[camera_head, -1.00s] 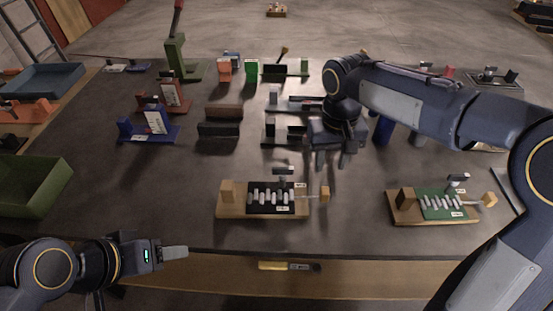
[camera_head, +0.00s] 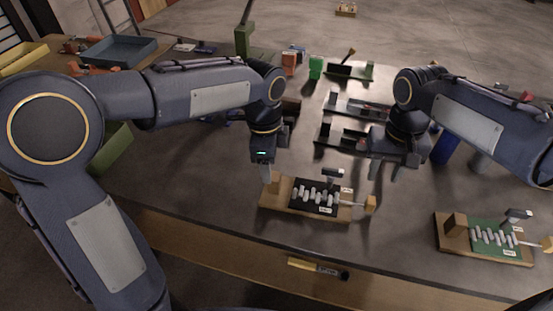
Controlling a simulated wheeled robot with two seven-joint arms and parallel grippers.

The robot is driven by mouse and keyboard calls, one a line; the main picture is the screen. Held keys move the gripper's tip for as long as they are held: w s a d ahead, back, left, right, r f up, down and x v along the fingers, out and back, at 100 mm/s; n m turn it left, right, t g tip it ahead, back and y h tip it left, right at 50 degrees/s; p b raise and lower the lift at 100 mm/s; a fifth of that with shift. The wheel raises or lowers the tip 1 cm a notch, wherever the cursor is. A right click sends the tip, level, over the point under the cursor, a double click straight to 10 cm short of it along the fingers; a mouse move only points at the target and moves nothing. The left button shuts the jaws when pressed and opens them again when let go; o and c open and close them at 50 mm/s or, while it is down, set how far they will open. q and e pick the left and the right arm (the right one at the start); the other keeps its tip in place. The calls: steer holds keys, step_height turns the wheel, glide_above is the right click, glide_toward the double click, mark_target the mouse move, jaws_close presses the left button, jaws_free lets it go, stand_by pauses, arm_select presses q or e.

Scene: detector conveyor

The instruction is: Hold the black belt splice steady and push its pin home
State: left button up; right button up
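The black belt splice (camera_head: 309,205) lies on a wooden base (camera_head: 280,205) near the table's front edge. Pale lacing links run along it. A wooden block (camera_head: 273,186) stands at its left end. Its pin sticks out on the right with a wooden handle (camera_head: 370,205), and a clear length of shaft shows outside the links. My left gripper (camera_head: 267,172) points down over the block end; its finger overlaps the block in view, contact unclear, opening unclear. My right gripper (camera_head: 384,171) is open and empty, behind and above the pin handle.
A similar green splice (camera_head: 481,246) with its own pin sits to the right. Dark fixtures (camera_head: 343,140) stand behind the black splice. Bare table (camera_head: 400,235) separates the two splices.

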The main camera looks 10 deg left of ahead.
mark_target(276, 176)
arm_select(q)
steer(key=shift+w+d+f+m+y, duration=0.3)
steer(key=shift+w+d+f+m, duration=0.2)
steer(key=shift+w+d+m, duration=0.15)
steer(key=shift+d+f, duration=0.1)
steer(key=shift+f, duration=3.8)
jaws_close()
arm_select(e)
jaws_close()
steer(key=d+f+m+y, duration=0.3)
steer(key=d+m+y, duration=0.6)
steer(key=d+m, duration=0.6)
steer(key=shift+m, duration=2.1)
